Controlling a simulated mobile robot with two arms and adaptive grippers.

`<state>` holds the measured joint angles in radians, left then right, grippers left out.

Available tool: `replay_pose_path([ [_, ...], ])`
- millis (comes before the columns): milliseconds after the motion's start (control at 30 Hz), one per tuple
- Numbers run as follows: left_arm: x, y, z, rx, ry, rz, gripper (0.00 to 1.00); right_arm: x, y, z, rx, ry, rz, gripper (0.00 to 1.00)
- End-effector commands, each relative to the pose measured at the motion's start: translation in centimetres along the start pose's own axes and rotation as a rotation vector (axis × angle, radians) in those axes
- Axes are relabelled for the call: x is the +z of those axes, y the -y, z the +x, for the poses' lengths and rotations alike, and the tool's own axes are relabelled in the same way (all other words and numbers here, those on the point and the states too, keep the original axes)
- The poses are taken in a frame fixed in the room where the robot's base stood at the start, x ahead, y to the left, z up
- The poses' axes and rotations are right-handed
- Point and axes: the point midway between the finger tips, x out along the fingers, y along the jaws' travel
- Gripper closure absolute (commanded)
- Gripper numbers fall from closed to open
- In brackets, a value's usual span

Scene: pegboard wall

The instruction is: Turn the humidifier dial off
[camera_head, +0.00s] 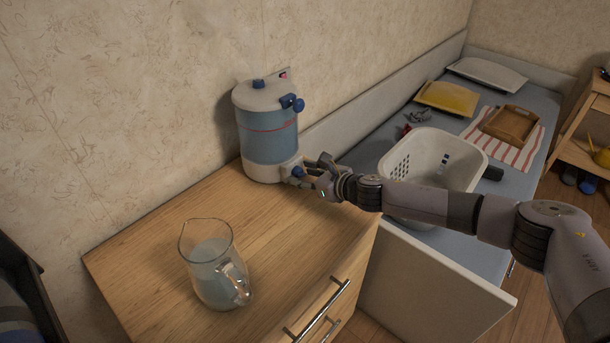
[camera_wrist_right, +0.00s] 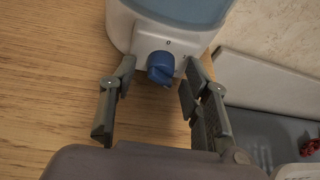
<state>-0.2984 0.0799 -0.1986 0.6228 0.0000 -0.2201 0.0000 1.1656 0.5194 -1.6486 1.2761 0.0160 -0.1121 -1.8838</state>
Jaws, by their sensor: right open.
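The humidifier (camera_head: 267,130) stands upright at the back of the wooden cabinet top, against the wall. It has a white lid and base and a translucent blue tank. Its blue dial (camera_head: 297,172) is low on the front of the white base. In the right wrist view the dial (camera_wrist_right: 161,67) shows close up, with a small "0" mark above it. My right gripper (camera_head: 312,173) is open in front of the dial. In the wrist view its two fingers stand on either side of the dial, apart from it. My left gripper is in neither view.
A glass pitcher (camera_head: 214,265) with liquid stands at the front left of the wooden top (camera_head: 150,250).

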Motion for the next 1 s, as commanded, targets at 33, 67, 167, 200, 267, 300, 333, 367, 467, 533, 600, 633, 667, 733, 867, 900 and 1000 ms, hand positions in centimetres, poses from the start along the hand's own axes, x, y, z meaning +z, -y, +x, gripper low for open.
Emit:
replay_pose_path([
  [33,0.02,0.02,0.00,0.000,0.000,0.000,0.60,-0.01,0.01,0.01,0.000,0.000,0.000,0.56],
  [67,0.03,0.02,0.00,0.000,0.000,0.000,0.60,-0.01,0.01,0.00,0.000,0.000,0.000,0.56],
  [167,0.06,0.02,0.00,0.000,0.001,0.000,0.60,-0.02,0.02,-0.02,0.000,0.000,0.000,0.56],
  [200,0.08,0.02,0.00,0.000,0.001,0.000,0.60,-0.02,0.02,-0.02,0.000,0.000,0.000,0.59],
  [267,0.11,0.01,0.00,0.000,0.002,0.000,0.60,-0.02,0.03,-0.03,-0.001,0.000,0.000,0.63],
  [300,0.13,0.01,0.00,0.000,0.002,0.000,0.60,-0.03,0.03,-0.03,-0.001,0.000,0.000,0.66],
  [333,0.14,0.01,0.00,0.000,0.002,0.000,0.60,-0.03,0.03,-0.03,-0.001,0.000,0.000,0.68],
  [367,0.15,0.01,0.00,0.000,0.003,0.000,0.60,-0.03,0.03,-0.03,-0.001,0.000,0.000,0.70],
  [467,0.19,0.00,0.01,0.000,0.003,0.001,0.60,-0.03,0.04,-0.04,-0.001,0.000,0.000,0.77],
  [533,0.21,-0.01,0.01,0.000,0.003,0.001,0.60,-0.03,0.04,-0.04,-0.001,0.000,0.000,0.81],
  [600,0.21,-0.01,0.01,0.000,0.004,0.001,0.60,-0.03,0.03,-0.04,-0.001,0.000,0.000,0.86],
  [633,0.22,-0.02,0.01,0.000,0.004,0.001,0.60,-0.03,0.03,-0.04,-0.001,0.000,0.000,0.88],
  [667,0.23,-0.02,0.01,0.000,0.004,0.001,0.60,-0.03,0.03,-0.04,-0.001,0.000,0.000,0.90],
  [733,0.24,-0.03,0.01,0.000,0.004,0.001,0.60,-0.03,0.03,-0.04,-0.001,0.000,0.000,0.94],
  [867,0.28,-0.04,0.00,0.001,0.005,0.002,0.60,-0.03,0.03,-0.04,-0.001,-0.001,0.000,1.00],
  [900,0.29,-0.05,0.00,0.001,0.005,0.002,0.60,-0.03,0.03,-0.04,-0.001,-0.001,0.000,1.00],
  [1000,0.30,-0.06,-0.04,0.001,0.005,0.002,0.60,-0.03,0.01,-0.05,-0.002,0.000,-0.005,1.00],
])
